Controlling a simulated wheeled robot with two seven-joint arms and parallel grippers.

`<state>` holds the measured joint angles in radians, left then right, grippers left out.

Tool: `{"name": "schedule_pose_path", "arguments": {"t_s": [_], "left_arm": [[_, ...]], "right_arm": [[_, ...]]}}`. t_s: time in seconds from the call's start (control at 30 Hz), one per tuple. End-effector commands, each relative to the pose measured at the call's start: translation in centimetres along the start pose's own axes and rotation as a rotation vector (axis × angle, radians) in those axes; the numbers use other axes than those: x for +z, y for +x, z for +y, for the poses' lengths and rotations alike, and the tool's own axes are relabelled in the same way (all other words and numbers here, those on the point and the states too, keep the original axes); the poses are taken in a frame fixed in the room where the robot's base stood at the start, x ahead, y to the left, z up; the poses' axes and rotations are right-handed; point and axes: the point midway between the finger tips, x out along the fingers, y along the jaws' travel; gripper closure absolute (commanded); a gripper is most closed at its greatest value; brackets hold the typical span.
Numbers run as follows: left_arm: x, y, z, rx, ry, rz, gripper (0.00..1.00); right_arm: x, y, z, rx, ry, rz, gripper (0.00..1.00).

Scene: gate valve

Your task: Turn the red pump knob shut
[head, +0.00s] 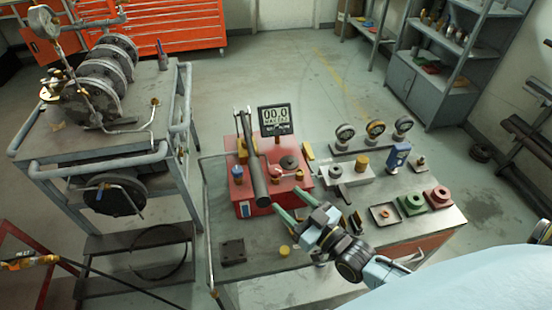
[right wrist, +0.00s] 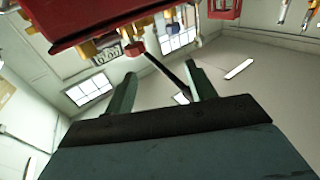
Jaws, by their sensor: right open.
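The red pump (head: 248,208) is a red box on the workbench, with a thick dark lever (head: 257,180) slanting over its front. A small red knob (head: 277,172) sits on top, right of the lever. My right gripper (head: 287,200) is open and empty at the pump's front right corner, its green fingers pointing toward the pump. The knob is not between the fingers. In the right wrist view, the pump's red body (right wrist: 80,28) fills the upper left, and the fingers (right wrist: 160,78) stand apart below it. My left gripper is not in view.
A digital gauge (head: 275,119) stands behind the pump. Several dial gauges (head: 375,130), a blue device (head: 397,157), and green (head: 412,203) and red (head: 437,198) blocks occupy the bench's right. A dark square plate (head: 233,251) lies at the front left. A cart (head: 150,160) stands left.

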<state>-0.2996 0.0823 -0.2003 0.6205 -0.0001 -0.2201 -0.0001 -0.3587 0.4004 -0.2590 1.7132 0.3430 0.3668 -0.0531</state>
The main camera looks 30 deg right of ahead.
Motion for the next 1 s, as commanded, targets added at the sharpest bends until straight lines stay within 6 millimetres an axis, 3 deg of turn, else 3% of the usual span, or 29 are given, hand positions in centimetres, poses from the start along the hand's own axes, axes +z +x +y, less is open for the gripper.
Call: {"name": "schedule_pose_path", "arguments": {"t_s": [0.03, 0.2, 0.37, 1.0], "left_arm": [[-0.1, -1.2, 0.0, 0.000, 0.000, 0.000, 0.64], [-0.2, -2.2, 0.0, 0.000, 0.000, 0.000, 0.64], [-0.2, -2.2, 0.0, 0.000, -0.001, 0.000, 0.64], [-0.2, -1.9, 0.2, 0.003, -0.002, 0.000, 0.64]], "right_arm": [[-0.3, -0.8, 1.1, -0.009, -0.008, -0.019, 0.45], [0.0, -2.5, 3.7, -0.001, -0.010, -0.049, 0.45], [0.3, -2.4, 4.4, 0.004, -0.008, -0.055, 0.45], [0.9, 8.6, 4.4, 0.004, -0.007, -0.054, 0.45]]}}
